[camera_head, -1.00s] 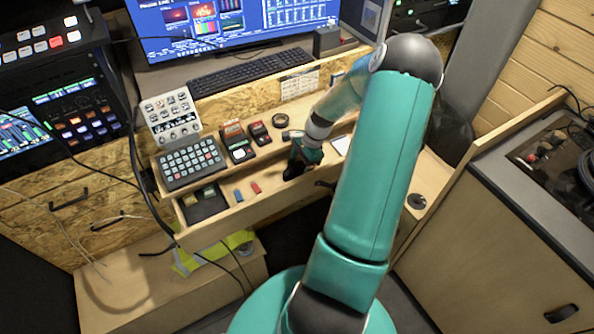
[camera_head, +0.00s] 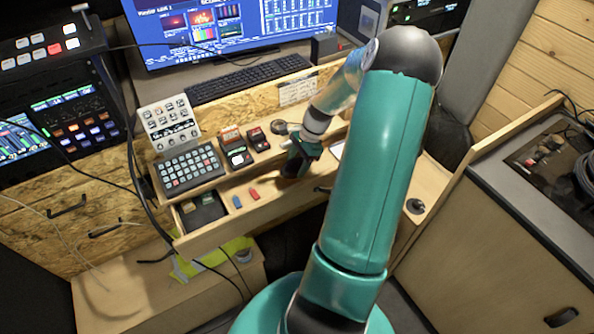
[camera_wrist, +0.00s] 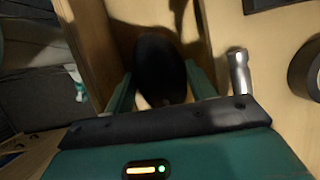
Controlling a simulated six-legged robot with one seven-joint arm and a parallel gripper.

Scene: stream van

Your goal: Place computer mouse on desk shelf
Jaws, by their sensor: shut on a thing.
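A black computer mouse (camera_wrist: 160,68) is between the two green fingers of my gripper (camera_wrist: 162,88) in the wrist view. The gripper is shut on it. In the head view my gripper (camera_head: 298,162) is over the right part of the open drawer, close to the shelf's front edge. The mouse is a dark shape there and is partly hidden by the gripper. The wooden desk shelf (camera_head: 262,161) runs just above and behind the drawer. It is below the level of the monitor and keyboard.
On the shelf are a button keypad (camera_head: 188,170), small red and black devices (camera_head: 235,150) and a dark roll (camera_head: 279,127). The drawer (camera_head: 222,232) holds a blue stick (camera_head: 237,202) and a red stick (camera_head: 254,194). The shelf strip near the gripper looks mostly clear.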

